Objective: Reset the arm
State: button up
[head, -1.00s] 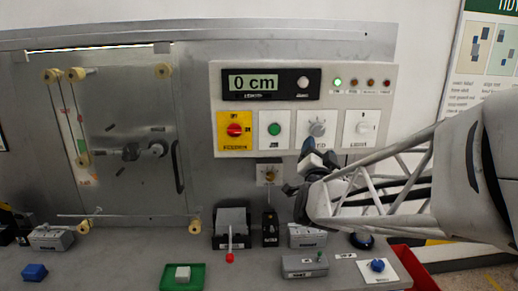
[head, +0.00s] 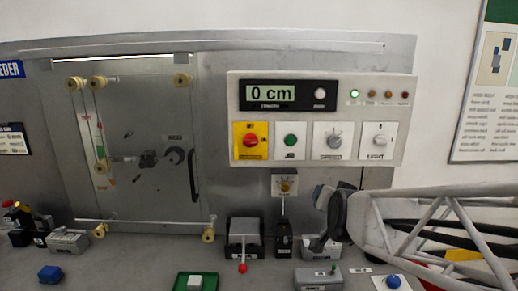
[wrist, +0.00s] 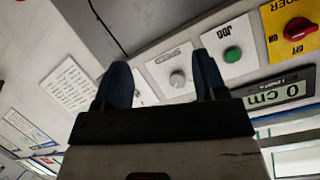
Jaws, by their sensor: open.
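My gripper (head: 330,205) is in front of the metal panel, below the control box, at the right of the head view. In the wrist view my gripper (wrist: 165,85) shows two dark blue fingers spread apart with nothing between them. Beyond the fingers the grey speed knob (wrist: 177,78) shows in the gap, apart from them. The speed knob also shows in the head view (head: 334,141). My arm comes in from the right edge of the head view and hides part of the bench.
The control box (head: 320,80) carries a display reading 0 cm, a red switch (head: 250,140), a green jog button (head: 290,141) and a light switch (head: 379,140).

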jog(key=s+f+n+g, duration=0.2)
jog(key=s+g, duration=0.3)
jog(key=s, duration=0.7)
jog(key=s+d+f+n+g, duration=0.1)
jog(key=s+f+g, duration=0.3)
jog(key=s, duration=0.7)
jog(key=shift+s+f+n+g, duration=0.35)
jog(key=shift+n+g, duration=0.35)
jog(key=shift+g, duration=0.4)
